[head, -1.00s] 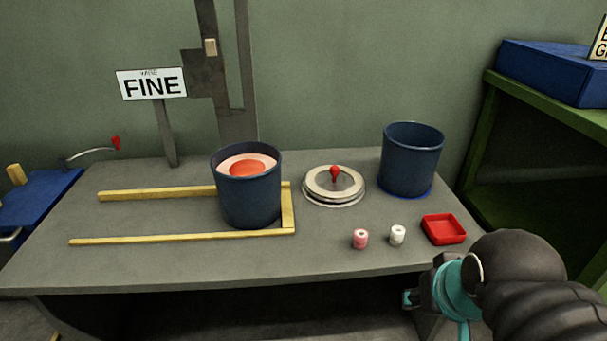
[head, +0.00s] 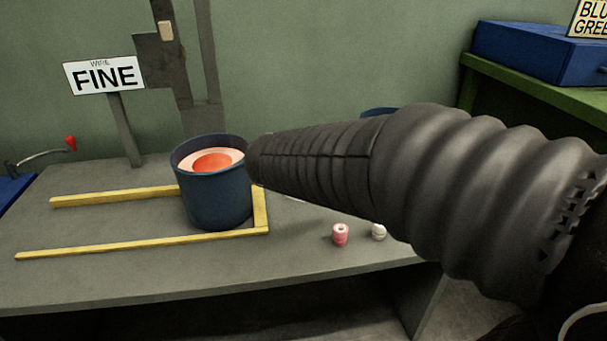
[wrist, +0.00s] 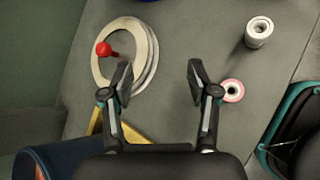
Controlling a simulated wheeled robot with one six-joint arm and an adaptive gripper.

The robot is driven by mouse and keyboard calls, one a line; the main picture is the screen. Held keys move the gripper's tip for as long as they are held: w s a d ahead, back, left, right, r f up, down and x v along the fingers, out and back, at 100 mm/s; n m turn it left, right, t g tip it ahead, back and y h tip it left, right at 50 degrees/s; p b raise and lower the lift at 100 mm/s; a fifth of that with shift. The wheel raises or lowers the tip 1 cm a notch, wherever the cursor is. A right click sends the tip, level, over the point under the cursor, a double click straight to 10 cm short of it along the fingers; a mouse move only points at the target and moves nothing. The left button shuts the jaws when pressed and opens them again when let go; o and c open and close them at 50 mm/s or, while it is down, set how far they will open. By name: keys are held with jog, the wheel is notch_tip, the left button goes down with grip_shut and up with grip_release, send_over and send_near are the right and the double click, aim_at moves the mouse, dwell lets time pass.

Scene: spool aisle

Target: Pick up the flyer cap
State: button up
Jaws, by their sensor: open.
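The flyer cap (wrist: 126,42) is a pale round disc with a red knob (wrist: 104,48), lying flat on the grey table. In the wrist view it is at upper left, just beyond my left finger, which overlaps its edge in the picture. My gripper (wrist: 159,78) is open and empty, pointing down over the table to the right of the cap. The cap is almost wholly hidden behind my dark sleeved arm in the head view, and so is my gripper.
A blue pail (head: 218,200) with an orange-red centre stands inside yellow rails (head: 140,243). A pink spool (head: 340,235) and a white spool (head: 378,232) stand near the front edge. My arm mostly hides a second blue pail (head: 378,112). A "FINE" sign (head: 105,75) stands at the back.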

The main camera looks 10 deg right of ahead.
jog(key=w+a+f+n+t, duration=0.1)
jog(key=w+a+n+t, duration=0.2)
jog(key=w+a+n, duration=0.45)
jog(key=shift+n, duration=0.25)
jog(key=b+x, duration=0.2)
jog(key=x, duration=0.6)
jog(key=shift+w+d, duration=0.3)
jog(key=shift+d+b+x, duration=0.25)
jog(key=shift+b+x, duration=0.1)
jog(key=shift+x, duration=2.55)
jog(key=shift+s+r, duration=0.1)
grip_shut()
